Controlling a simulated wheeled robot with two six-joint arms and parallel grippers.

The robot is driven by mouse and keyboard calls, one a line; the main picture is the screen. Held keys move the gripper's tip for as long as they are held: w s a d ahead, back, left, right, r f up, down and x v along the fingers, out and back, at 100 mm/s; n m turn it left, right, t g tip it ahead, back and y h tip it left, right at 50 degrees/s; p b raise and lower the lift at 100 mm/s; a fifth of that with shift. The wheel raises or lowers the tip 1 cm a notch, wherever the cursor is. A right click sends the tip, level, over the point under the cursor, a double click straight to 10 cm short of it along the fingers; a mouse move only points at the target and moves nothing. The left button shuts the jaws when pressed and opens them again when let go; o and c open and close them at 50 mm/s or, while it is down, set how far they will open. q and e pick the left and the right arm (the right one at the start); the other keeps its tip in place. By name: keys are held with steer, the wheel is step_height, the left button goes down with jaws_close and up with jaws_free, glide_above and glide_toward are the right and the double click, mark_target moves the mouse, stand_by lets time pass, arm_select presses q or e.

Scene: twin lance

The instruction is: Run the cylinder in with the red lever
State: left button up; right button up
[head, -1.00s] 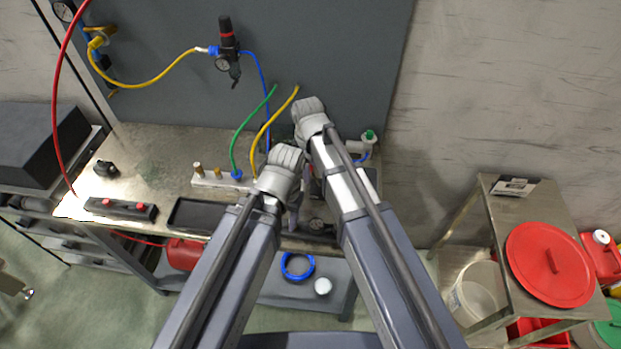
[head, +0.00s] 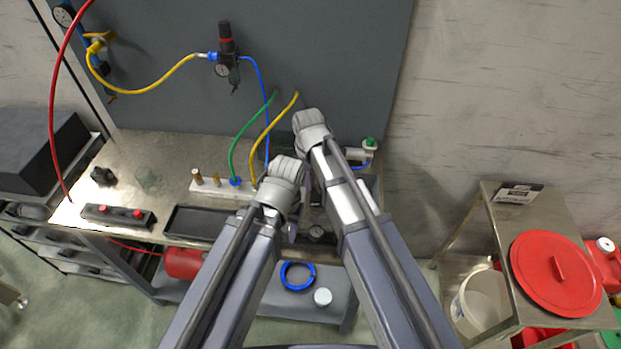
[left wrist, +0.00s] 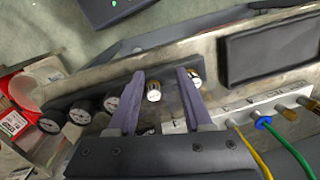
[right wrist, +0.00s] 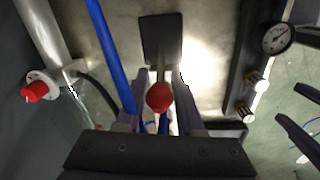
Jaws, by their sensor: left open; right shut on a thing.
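The red lever's round knob (right wrist: 160,97) sits between the fingers of my right gripper (right wrist: 158,72) in the right wrist view. The gripper is shut on the lever; a dark flat plate (right wrist: 161,38) lies beyond it. A grey cylinder (right wrist: 42,32) with a pale flange and a red end piece is at the left of that view. My left gripper (left wrist: 160,73) is open and empty. In the left wrist view a pale, brass-edged knob (left wrist: 153,92) shows between its fingers, apart from them. In the head view my arms hide the lever and both sets of fingers are mostly covered.
A gauge panel (left wrist: 84,115) with several dials lies near my left gripper. Blue tubing (right wrist: 112,55) runs close beside my right gripper. A white valve strip (head: 212,187) and a black tray (head: 198,222) are on the bench, left of my arms.

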jaws_close()
stand_by(0.4)
steer(key=shift+w, duration=0.15)
